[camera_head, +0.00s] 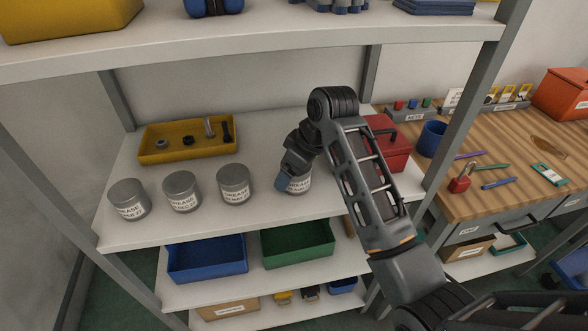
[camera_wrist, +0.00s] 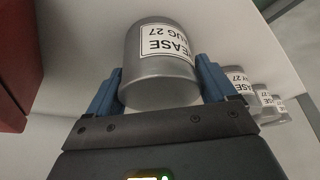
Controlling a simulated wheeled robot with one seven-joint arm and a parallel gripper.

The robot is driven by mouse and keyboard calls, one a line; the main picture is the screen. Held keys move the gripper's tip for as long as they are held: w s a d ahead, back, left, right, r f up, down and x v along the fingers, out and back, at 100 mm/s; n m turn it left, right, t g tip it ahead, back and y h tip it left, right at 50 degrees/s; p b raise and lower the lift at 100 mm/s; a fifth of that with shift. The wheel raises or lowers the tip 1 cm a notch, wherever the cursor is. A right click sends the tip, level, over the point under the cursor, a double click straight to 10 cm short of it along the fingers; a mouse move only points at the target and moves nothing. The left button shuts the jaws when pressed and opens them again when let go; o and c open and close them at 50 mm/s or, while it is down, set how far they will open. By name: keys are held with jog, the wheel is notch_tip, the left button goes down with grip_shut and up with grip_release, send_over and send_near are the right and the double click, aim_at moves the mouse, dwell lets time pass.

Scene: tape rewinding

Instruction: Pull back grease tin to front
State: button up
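Several grey grease tins with white labels stand upright in a row on the white middle shelf (camera_head: 150,234). Three are clear of the arm: a left tin (camera_head: 129,199), a middle tin (camera_head: 182,191) and a third tin (camera_head: 234,184). The rightmost grease tin (camera_head: 299,184) is partly hidden by my gripper (camera_head: 285,182). In the wrist view this tin (camera_wrist: 160,75) sits between the two blue fingers of my gripper (camera_wrist: 158,75), its label reading "AUG 27". The fingers are close against both sides, but I cannot tell whether they press on it.
A yellow tray (camera_head: 165,156) with small metal parts lies behind the tins. A red box (camera_head: 391,150) stands right of the gripped spot, behind my arm. Shelf posts and an upper shelf (camera_head: 250,48) bound the space. Blue (camera_head: 207,262) and green (camera_head: 298,244) bins sit below.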

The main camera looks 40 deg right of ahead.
jog(key=shift+o, duration=1.2)
jog(key=shift+r, duration=0.1)
jog(key=v, duration=0.7)
jog(key=shift+s+r+b, duration=0.15)
jog(key=shift+r+b, duration=0.1)
jog(key=shift+b, duration=0.15)
jog(key=shift+s, duration=0.1)
